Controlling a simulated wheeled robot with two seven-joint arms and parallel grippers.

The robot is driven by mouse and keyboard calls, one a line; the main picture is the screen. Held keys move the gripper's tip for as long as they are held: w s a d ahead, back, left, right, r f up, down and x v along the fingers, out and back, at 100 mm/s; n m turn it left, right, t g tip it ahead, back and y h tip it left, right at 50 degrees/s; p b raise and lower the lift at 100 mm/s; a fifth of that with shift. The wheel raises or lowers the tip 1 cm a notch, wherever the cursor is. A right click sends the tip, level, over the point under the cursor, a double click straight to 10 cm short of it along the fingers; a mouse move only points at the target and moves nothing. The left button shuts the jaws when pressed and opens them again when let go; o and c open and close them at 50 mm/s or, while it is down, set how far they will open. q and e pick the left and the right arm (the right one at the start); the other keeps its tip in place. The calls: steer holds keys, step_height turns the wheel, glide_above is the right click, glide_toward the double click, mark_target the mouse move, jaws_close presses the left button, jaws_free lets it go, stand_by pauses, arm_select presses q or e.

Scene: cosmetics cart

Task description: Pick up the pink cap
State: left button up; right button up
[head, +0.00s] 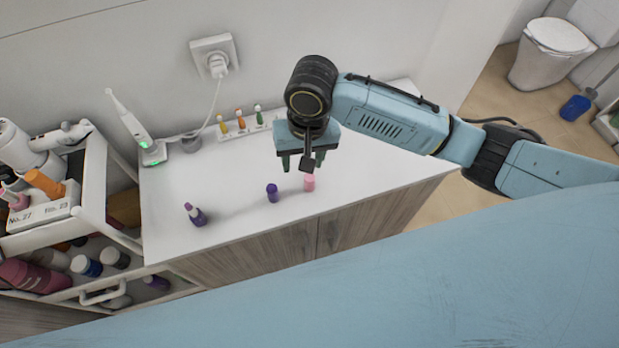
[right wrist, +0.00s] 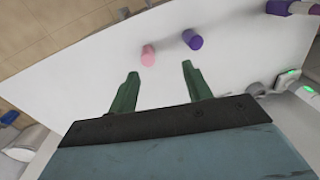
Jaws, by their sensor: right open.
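The small pink cap (head: 309,183) stands on the white counter near its front edge. In the right wrist view the pink cap (right wrist: 148,55) shows just beyond my fingertips, close to the line of the left-hand finger. My right gripper (head: 303,165) is above the counter with its jaws apart and nothing between them. In the right wrist view its two green fingers (right wrist: 158,68) are spread. The cap is not between them. My left gripper is not in view.
A purple cap (head: 272,193) stands left of the pink one, and a purple bottle (head: 195,214) is farther left. Small bottles in a rack (head: 240,129) and a charging toothbrush (head: 135,127) stand at the back. A loaded cart (head: 110,225) is at the left. The counter's right part is clear.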

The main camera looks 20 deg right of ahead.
mark_target(309, 176)
steer(key=shift+m+h, duration=0.5)
steer(key=f, duration=0.4)
steer(key=w+d+f, duration=0.1)
steer(key=f, duration=0.6)
steer(key=shift+w+d+f, duration=0.2)
steer(key=shift+d+f, duration=0.2)
steer(key=shift+c, duration=0.3)
steer(key=c, duration=1)
